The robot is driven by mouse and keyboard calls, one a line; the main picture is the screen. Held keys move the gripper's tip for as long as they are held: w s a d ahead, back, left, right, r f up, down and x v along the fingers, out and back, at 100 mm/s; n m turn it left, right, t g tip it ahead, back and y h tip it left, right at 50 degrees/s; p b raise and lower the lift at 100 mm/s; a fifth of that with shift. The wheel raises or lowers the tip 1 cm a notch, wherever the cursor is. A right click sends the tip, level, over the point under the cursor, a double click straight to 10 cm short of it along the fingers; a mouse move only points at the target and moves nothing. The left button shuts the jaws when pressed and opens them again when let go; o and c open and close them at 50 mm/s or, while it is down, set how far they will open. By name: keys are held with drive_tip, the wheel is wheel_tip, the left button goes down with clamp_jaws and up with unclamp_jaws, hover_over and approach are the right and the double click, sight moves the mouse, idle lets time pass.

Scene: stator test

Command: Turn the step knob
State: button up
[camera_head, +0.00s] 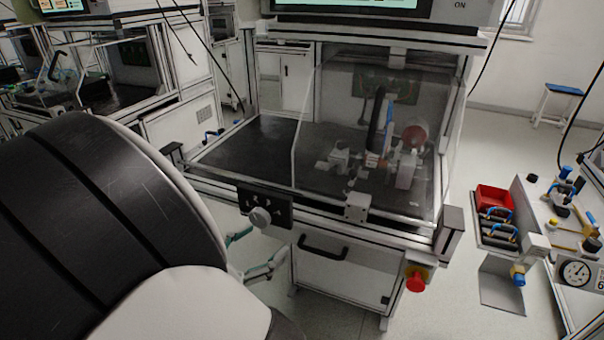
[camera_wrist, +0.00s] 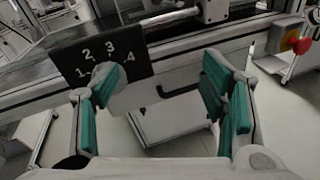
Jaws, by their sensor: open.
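The step knob (camera_head: 260,217) is a pale grey round knob on a black panel (camera_head: 282,208) at the front edge of the test bench. In the wrist view the panel (camera_wrist: 145,58) shows the numbers 1, 2, 3 and 4 in an arc above the knob (camera_wrist: 122,92). Which number the knob points to is unclear. My gripper (camera_head: 260,247) is below and in front of the knob. In the wrist view my gripper (camera_wrist: 163,72) is open, with its green-padded fingers wide apart and empty between. The left finger overlaps the knob's left side; contact cannot be told.
The bench has a clear cover (camera_head: 335,150) over fixtures. A black drawer handle (camera_head: 322,248) is below the panel. A red stop button (camera_head: 416,282) is right of it. A side table with a red bin (camera_head: 494,197) stands at right.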

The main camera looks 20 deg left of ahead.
sight(257, 221)
drive_tip(key=s+a+f+n+t+y, duration=0.2)
drive_tip(key=s+a+f+n+y, duration=0.25)
drive_tip(key=a, duration=0.25)
drive_tip(key=shift+m+h, duration=0.25)
drive_tip(key=w, duration=0.4)
drive_tip(key=w+d+b, duration=0.1)
drive_tip(key=w, duration=0.8)
drive_tip(key=shift+w+d, duration=0.2)
drive_tip(key=shift+w, duration=0.2)
drive_tip(key=c, duration=1.1)
